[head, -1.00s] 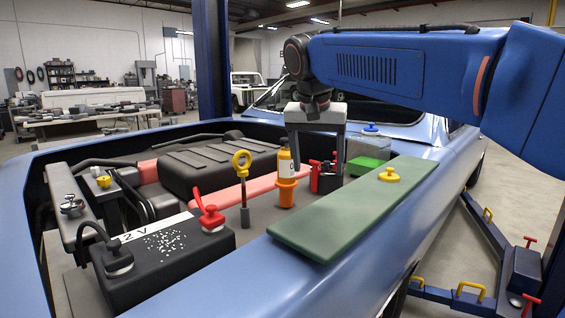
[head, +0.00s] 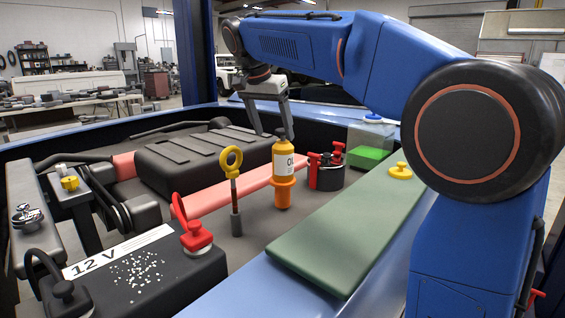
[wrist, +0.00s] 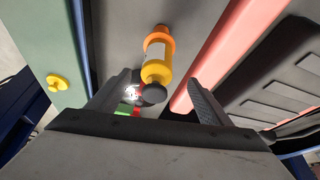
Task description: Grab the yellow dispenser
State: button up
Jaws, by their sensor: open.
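The yellow dispenser (head: 283,162) is an orange-yellow bottle with a dark cap, a white label and an orange collar. It stands upright in the engine bay. My gripper (head: 270,132) is open and empty above it in the head view, with one finger close by its top. In the wrist view the dispenser (wrist: 157,62) lies between the lines of the two spread fingers (wrist: 160,82). Its dark cap is nearest the camera. I cannot tell whether a finger touches it.
A red-and-black container (head: 327,170) stands just right of the dispenser. A yellow-ringed dipstick (head: 235,185) stands to its left. A 12 V battery (head: 150,270), a pink bar (head: 215,195) and a green pad (head: 335,235) lie around. A clear box with green contents (head: 370,150) is behind.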

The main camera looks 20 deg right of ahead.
aim_at(278, 145)
jog(key=x, duration=0.5)
jog(key=shift+d+f, duration=0.15)
jog(key=shift+f, duration=0.25)
jog(key=shift+d+x, duration=0.15)
jog(key=shift+x, duration=1.25)
jog(key=shift+d+x, duration=0.15)
jog(key=shift+x, duration=1.2)
jog(key=shift+r, duration=0.1)
jog(key=shift+c, duration=0.6)
jog(key=c, duration=1.5)
jog(key=shift+r, duration=0.15)
